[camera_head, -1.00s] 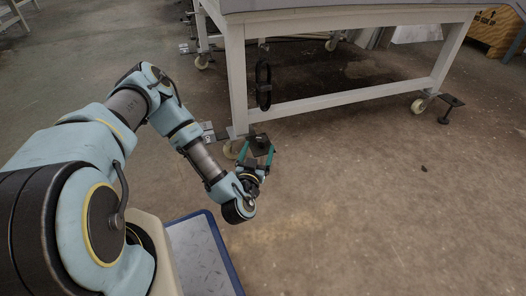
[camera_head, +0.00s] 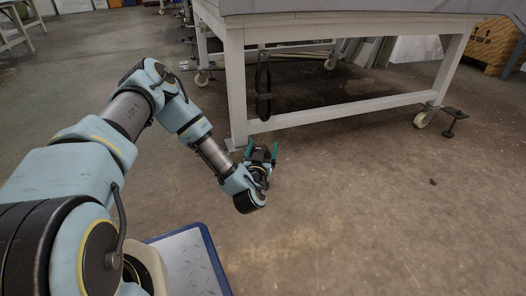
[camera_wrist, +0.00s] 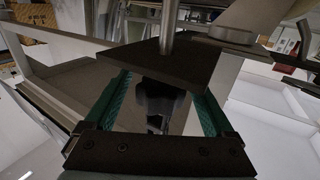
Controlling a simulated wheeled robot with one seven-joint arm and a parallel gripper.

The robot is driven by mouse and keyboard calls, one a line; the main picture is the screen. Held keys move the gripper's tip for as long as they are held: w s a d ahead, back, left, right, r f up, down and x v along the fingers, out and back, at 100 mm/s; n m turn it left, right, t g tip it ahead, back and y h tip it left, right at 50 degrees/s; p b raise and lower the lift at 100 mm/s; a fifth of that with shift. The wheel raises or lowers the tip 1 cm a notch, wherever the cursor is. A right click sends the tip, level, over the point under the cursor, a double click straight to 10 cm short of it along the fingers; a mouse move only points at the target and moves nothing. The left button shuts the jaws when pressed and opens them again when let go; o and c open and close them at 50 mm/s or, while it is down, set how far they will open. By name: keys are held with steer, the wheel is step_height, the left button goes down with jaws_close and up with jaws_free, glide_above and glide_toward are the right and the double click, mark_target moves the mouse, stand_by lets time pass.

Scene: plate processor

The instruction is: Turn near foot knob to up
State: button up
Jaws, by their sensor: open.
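A dark shape lies between the fingers there, and I cannot tell plate from gripper body.
The white-framed table (camera_head: 340,112) stands behind my gripper, with a black looped thing (camera_head: 263,88) hanging under it. A caster (camera_head: 421,119) and another dark foot (camera_head: 449,125) are at its far right leg.

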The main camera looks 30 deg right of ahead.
steer(key=shift+w+d, duration=0.2)
steer(key=shift+w, duration=0.1)
steer(key=shift+c, duration=0.3)
steer(key=c, duration=1.3)
steer(key=shift+r+y+p, duration=0.1)
steer(key=shift+y+p, duration=0.2)
steer(key=shift+p, duration=0.05)
